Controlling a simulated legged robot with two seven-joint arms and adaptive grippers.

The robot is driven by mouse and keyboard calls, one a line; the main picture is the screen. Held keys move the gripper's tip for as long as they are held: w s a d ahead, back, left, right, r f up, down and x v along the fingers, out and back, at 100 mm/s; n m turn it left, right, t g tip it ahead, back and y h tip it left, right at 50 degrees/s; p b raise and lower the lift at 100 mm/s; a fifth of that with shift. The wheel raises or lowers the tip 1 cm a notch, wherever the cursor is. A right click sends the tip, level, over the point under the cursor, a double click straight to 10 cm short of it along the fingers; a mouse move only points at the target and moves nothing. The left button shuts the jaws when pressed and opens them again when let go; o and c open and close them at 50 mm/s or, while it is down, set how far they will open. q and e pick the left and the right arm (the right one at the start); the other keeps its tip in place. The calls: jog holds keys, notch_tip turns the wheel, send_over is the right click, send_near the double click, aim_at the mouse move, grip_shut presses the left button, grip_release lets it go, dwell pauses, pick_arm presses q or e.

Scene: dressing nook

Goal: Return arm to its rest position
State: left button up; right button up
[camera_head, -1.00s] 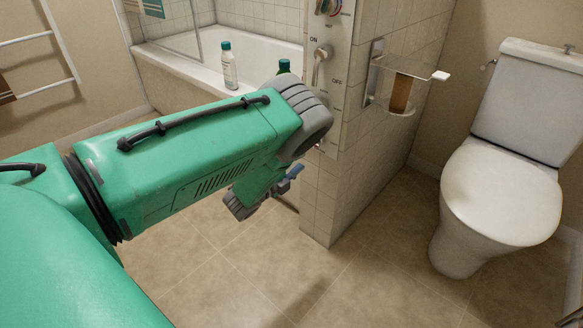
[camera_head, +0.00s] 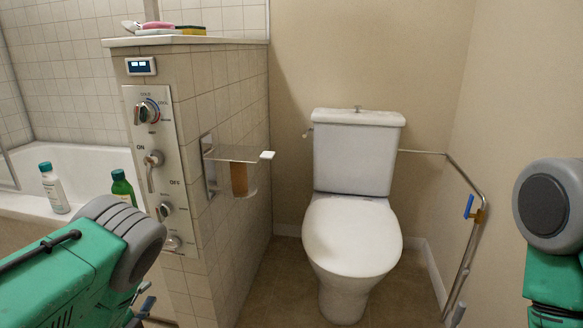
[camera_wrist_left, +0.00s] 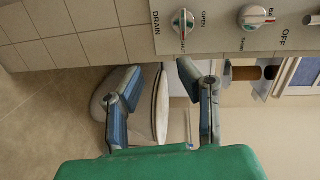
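My left arm (camera_head: 75,275) enters the head view at the lower left, and only slivers of its left gripper (camera_head: 146,303) show below the grey joint. In the left wrist view the left gripper (camera_wrist_left: 158,78) has its two blue-grey fingers spread apart, with nothing held between them. It is in front of the tiled wall and the control panel (camera_head: 157,125), apart from the knobs as far as I can see. My right arm (camera_head: 553,240) shows at the right edge of the head view; its gripper is out of the picture.
A tiled half wall (camera_head: 235,105) with a paper holder (camera_head: 237,153) stands right of the panel. A toilet (camera_head: 352,240) is ahead, with a grab rail (camera_head: 472,250) at right. A bathtub (camera_head: 85,163) with a white bottle (camera_head: 53,188) and a green bottle (camera_head: 122,188) is at left.

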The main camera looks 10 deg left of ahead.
pick_arm(q)
jog(key=s+d+f+n+g, duration=0.3)
jog(key=s+n+g, duration=0.1)
jog(key=s, duration=0.4)
jog(key=s+d+f+n+g+y, duration=0.1)
jog(key=s+d+f+n+g, duration=0.3)
jog(key=s, duration=0.3)
jog(key=s+d+f+n+g, duration=0.25)
jog(key=s+n+g, duration=0.2)
jog(key=s, duration=0.35)
jog(key=s+d+r+n+g, duration=0.2)
jog(key=s+d+n+g, duration=0.2)
jog(key=s, duration=0.7)
notch_tip(320, 180, up, 13)
jog(key=p, duration=1.3)
jog(key=shift+d+h, duration=0.2)
jog(key=shift+h, duration=0.2)
